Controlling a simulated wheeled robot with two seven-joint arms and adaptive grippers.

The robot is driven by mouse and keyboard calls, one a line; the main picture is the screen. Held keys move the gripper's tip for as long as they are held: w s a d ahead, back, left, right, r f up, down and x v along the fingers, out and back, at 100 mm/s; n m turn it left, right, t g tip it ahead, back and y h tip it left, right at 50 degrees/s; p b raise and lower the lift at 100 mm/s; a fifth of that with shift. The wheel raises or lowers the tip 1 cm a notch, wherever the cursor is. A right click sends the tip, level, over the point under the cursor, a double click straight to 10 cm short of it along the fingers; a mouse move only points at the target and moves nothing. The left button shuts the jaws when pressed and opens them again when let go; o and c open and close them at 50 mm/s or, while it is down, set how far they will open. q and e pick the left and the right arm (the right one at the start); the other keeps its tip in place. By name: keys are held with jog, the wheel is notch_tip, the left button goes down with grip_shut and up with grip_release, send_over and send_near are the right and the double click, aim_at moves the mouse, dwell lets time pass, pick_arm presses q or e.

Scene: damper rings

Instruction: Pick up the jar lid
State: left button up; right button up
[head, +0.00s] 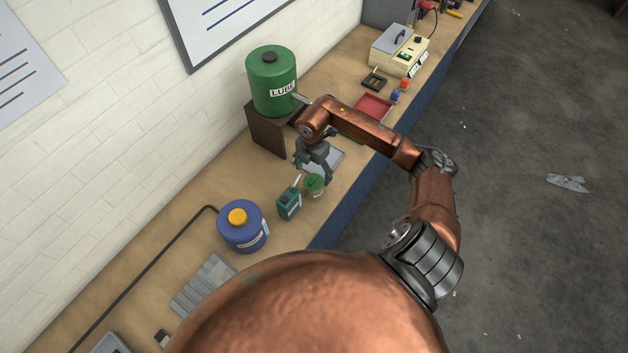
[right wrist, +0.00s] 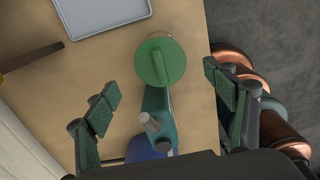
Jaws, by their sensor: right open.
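The jar lid (head: 314,181) is round and green and sits on a small jar near the front edge of the bench. In the right wrist view the lid (right wrist: 160,62) shows a raised bar across its top and hides most of the jar under it. My right gripper (head: 314,168) is open, with its fingers close above the lid. In the right wrist view its two fingers stand wide apart, and the lid lies between and a little beyond their tips, apparently untouched. My left gripper is not in view.
A teal can (head: 289,204) with a spout stands close beside the jar. A blue container (head: 242,227) with an orange cap stands nearer. A grey tray (right wrist: 100,14) lies beyond the lid. A green lube drum (head: 271,85) stands on a brown block (head: 262,128).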

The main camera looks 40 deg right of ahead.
aim_at(314, 178)
jog(key=shift+d+f+p, duration=0.15)
jog(key=shift+f+p, duration=0.45)
jog(key=shift+f, duration=1.65)
jog(key=c, duration=0.9)
jog(key=shift+r, duration=0.1)
jog(key=shift+c, duration=0.2)
